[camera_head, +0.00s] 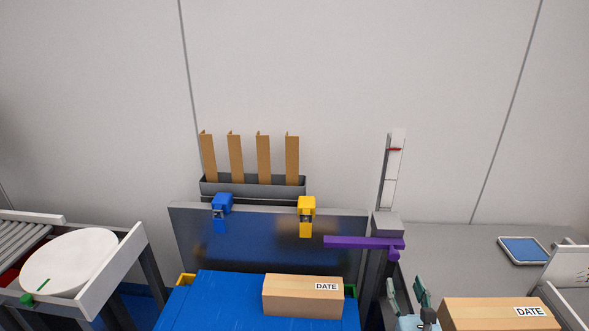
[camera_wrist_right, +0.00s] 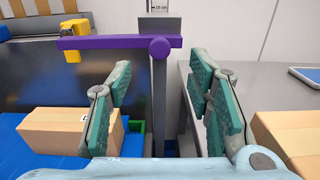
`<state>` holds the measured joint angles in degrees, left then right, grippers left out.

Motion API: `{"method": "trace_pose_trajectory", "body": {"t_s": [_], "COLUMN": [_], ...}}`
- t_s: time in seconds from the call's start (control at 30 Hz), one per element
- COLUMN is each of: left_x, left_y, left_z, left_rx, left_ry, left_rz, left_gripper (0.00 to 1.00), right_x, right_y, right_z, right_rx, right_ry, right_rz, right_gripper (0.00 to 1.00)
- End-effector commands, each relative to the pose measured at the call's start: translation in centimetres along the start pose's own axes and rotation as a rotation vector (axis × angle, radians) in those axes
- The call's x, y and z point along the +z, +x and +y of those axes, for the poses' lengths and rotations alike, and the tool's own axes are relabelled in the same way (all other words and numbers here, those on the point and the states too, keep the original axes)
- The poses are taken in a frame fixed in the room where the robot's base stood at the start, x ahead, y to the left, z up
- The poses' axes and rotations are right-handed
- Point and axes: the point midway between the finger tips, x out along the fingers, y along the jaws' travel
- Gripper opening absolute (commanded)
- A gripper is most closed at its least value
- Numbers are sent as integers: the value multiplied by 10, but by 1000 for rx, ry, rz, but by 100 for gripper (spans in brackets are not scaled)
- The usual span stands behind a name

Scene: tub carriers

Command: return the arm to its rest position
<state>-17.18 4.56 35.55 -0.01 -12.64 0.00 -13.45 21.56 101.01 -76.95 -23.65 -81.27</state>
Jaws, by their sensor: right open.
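My right gripper (camera_head: 408,295) is at the bottom right of the head view, between two cardboard boxes. In the right wrist view its teal-padded fingers (camera_wrist_right: 158,105) stand wide apart with nothing between them. One cardboard box (camera_head: 302,296) marked DATE sits on the blue surface to its left. Another cardboard box (camera_head: 490,313) marked DATE is on the grey counter to its right, cut off by the frame edge. My left gripper is not in the head view.
A purple arm (camera_head: 362,242) on a grey post stands beyond the gripper, by a vertical scale (camera_head: 393,170). Blue (camera_head: 221,204) and yellow (camera_head: 306,206) clips sit on the dark panel. A round white disc (camera_head: 69,262) lies on the left conveyor. A tablet (camera_head: 523,250) lies on the counter.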

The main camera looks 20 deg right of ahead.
Motion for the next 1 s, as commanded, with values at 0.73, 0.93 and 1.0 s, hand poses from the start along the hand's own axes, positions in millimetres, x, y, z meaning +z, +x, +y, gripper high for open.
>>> {"method": "trace_pose_trajectory", "body": {"t_s": [0.73,0.93,1.0], "left_x": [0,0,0], "left_y": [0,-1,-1], "left_z": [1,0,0], "left_rx": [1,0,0], "left_ry": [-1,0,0], "left_rz": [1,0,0], "left_gripper": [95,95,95], "right_x": [-106,-184,-214], "right_y": [-273,-265,-266], "right_z": [53,50,46], "right_rx": [-1608,-1686,-1705], "right_ry": [2275,2244,2232], "right_rz": [381,362,355], "right_gripper": [47,47,47]}}
